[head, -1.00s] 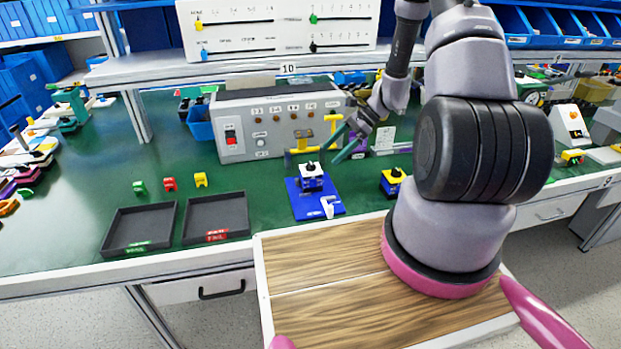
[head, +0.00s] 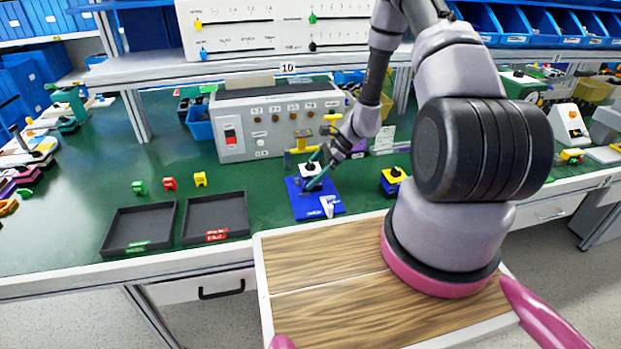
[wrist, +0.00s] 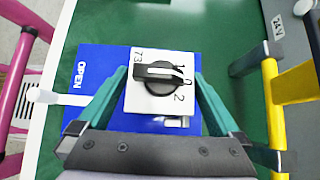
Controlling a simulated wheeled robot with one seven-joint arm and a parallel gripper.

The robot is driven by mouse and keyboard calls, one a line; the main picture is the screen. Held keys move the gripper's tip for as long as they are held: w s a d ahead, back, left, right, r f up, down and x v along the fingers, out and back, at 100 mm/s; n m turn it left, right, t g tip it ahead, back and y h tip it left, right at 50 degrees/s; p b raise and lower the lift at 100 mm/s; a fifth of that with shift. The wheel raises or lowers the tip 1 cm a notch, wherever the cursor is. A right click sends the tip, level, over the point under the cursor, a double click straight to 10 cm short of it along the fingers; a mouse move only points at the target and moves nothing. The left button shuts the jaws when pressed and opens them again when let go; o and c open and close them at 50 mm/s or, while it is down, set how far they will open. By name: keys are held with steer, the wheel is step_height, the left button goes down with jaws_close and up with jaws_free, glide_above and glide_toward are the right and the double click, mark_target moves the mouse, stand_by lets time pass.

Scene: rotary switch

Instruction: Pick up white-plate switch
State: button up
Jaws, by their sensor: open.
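The white-plate switch (wrist: 158,97) has a square white plate with printed numbers and a black rotary knob. It sits on a blue fixture (wrist: 92,62) marked OPEN. In the head view the switch (head: 308,171) is partly hidden by my fingers. My gripper (wrist: 160,90) is open, with one teal finger on the left and one on the right of the white plate. In the head view my gripper (head: 318,170) is low over the blue fixture (head: 318,209). I cannot tell whether the fingers touch the plate.
A yellow clamp post (wrist: 270,110) stands right of my gripper. A grey control box (head: 275,122) is behind. A yellow-plate switch (head: 394,178) is to the right. Two dark trays (head: 140,228) (head: 216,214) and small coloured blocks (head: 170,184) lie left.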

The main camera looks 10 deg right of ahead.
steer(key=c, duration=1.4)
steer(key=shift+r, duration=0.15)
